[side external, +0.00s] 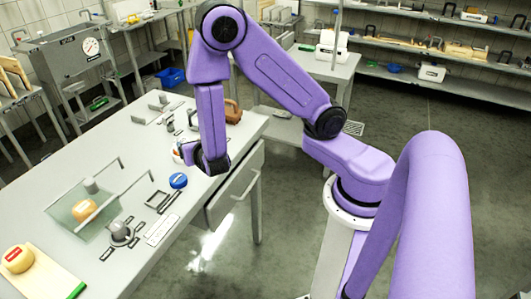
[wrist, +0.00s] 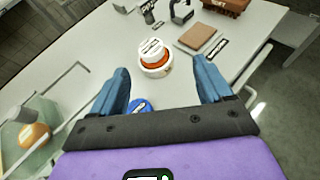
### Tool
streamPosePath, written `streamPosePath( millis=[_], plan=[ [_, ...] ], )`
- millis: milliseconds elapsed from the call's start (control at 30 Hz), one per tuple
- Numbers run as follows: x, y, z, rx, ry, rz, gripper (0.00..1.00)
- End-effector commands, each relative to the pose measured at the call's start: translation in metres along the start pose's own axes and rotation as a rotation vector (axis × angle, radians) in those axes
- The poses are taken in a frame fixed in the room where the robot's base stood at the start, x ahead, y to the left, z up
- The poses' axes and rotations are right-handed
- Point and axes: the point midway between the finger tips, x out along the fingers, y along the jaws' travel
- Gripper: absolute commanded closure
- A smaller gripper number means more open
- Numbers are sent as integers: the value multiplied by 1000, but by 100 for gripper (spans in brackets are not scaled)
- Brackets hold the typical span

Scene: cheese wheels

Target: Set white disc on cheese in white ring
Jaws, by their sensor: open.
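In the wrist view, a white disc (wrist: 152,46) with a dark-marked label sits on top of an orange-red cheese (wrist: 156,62). The cheese stands in a white ring (wrist: 158,72), whose rim shows below it. My gripper (wrist: 161,66) is open and empty. Its two blue fingers are spread, one to each side of this stack in the picture, with no visible contact. In the side view the stack is mostly hidden behind my gripper (side external: 192,154), and only a bit of white and orange shows at its left.
A blue disc (side external: 178,181) lies nearby, also in the wrist view (wrist: 140,106). A glass-walled tray (side external: 62,212) with handles holds a yellow-orange cheese (side external: 84,209). A red-labelled cheese (side external: 18,258) is on a board at front left. A brown block (side external: 232,112) stands farther back.

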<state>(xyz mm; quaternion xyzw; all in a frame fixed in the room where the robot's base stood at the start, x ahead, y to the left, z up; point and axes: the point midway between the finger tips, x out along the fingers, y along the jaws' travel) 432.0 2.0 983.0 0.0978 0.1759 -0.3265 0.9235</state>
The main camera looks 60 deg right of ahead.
Motion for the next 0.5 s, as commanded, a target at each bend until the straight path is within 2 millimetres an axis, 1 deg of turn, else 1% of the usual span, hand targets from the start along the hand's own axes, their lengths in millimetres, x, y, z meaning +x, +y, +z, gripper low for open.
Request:
streamPosePath(
  millis=[33,100,200,267,367,467,500],
  plan=[
    [-7,-7,9,66,8,-33,21],
    [-20,-21,19,170,30,-98,21],
    [-41,-44,27,333,87,-198,21],
    [-56,-56,28,429,134,-255,21],
    [-82,-76,25,585,230,-350,21],
    [-112,-92,19,733,347,-443,21],
    [-125,-98,16,788,399,-480,21]
  ],
)
